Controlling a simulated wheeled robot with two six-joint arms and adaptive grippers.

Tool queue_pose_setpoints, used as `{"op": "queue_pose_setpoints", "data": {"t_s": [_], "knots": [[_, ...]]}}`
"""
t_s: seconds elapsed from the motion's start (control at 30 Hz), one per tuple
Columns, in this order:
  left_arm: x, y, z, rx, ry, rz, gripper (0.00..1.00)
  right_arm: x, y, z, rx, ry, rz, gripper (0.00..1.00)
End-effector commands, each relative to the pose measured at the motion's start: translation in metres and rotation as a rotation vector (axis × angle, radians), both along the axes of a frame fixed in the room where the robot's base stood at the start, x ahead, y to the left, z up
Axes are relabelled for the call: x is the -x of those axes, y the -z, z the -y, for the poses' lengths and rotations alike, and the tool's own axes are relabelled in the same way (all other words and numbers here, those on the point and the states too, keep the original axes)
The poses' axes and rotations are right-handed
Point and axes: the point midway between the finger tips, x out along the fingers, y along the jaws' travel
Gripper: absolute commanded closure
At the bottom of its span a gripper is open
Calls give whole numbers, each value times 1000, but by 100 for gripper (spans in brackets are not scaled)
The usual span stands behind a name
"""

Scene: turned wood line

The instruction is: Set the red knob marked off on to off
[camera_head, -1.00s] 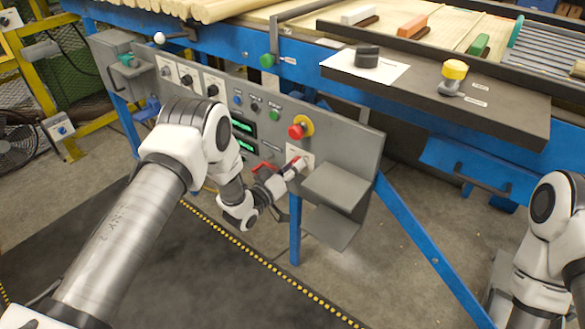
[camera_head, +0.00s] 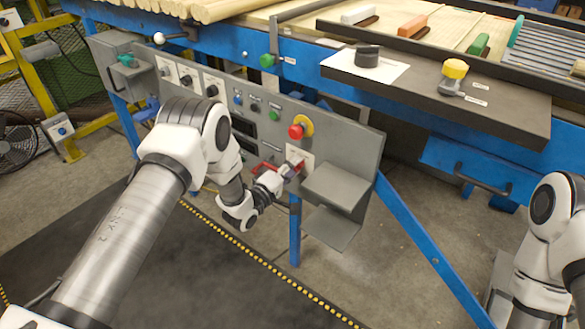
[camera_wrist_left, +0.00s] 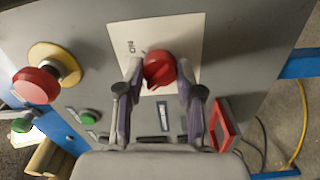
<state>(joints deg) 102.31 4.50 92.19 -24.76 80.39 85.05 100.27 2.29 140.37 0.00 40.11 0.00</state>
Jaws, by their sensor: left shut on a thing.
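The red knob (camera_wrist_left: 159,70) sits on a white plate (camera_wrist_left: 190,32) on the grey control panel. In the left wrist view it lies between the two fingertips of my left gripper (camera_wrist_left: 158,80), which is shut on it. Small print shows on the plate beside the knob, too small to read surely. In the head view my left gripper (camera_head: 291,168) reaches the same white plate (camera_head: 299,152) at the panel's lower right, and hides most of the knob. My right arm shows at the right edge, but its gripper is out of view.
A red emergency button on a yellow ring (camera_head: 301,127) sits just above the plate. A red handle (camera_wrist_left: 223,125) is close beside my left gripper. A grey shelf (camera_head: 336,186) juts out to the right. A green button (camera_head: 275,116) is further left.

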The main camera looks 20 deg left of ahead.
Motion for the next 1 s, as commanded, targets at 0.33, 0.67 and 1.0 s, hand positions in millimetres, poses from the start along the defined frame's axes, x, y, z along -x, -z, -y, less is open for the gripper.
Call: {"op": "queue_pose_setpoints", "data": {"t_s": [0.33,0.67,1.0], "knots": [[-2,-3,-1,47,-4,-10,98,0,0,0,0,0,0,60],[-2,-3,-1,47,-4,-10,46,0,0,0,0,0,0,60],[0,-1,-1,46,-2,-14,39,0,0,0,0,0,0,60]]}}
